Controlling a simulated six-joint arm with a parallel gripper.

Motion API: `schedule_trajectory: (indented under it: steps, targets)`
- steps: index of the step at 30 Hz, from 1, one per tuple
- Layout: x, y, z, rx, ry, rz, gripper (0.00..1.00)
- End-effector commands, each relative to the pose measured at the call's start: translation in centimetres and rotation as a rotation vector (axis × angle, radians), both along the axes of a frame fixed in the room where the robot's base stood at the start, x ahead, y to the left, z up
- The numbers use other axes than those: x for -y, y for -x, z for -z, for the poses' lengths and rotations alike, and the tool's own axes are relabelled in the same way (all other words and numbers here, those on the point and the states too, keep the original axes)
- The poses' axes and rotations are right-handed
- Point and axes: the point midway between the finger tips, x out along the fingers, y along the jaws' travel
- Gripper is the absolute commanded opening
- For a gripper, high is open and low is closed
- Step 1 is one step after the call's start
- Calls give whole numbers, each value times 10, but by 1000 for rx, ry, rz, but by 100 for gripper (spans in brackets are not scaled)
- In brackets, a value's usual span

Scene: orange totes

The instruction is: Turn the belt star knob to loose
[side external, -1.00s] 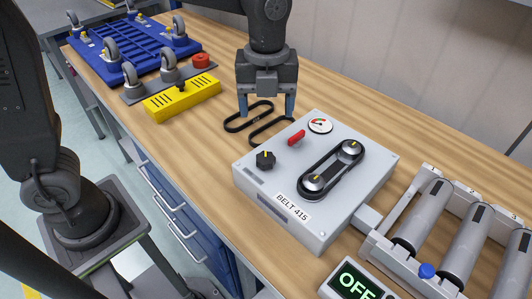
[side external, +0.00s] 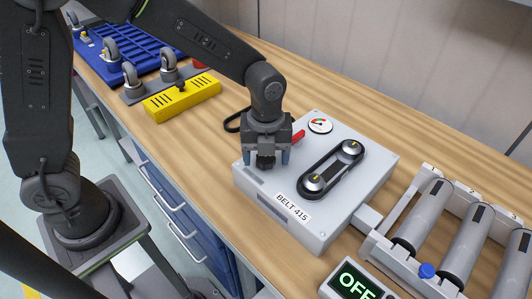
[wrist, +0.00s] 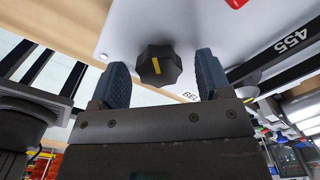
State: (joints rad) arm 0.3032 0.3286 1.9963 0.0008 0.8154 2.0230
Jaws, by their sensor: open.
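The black star knob with a yellow mark (wrist: 159,66) sits on the top of the grey belt box (side external: 325,225). In the side view the knob (side external: 265,163) shows just below my gripper (side external: 266,158). My gripper is open, with one blue-grey finger on each side of the knob. In the wrist view my gripper (wrist: 160,75) has the knob between and slightly beyond its fingertips, with gaps on both sides. A belt runs around two pulleys (side external: 333,168) on the box. The box label reads BELT 415.
A roller unit (side external: 445,235) and a display reading OFF (side external: 352,284) are at the right. A yellow block (side external: 183,98) is at the left.

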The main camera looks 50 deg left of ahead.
Motion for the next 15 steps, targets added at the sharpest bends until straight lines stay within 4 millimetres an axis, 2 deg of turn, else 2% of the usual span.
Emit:
schedule_trajectory:
  steps: [4, 15]
  targets:
    - [0, 0, 0, 0, 0, 0, 69]
    - [0, 0, 0, 0, 0, 0, 34]
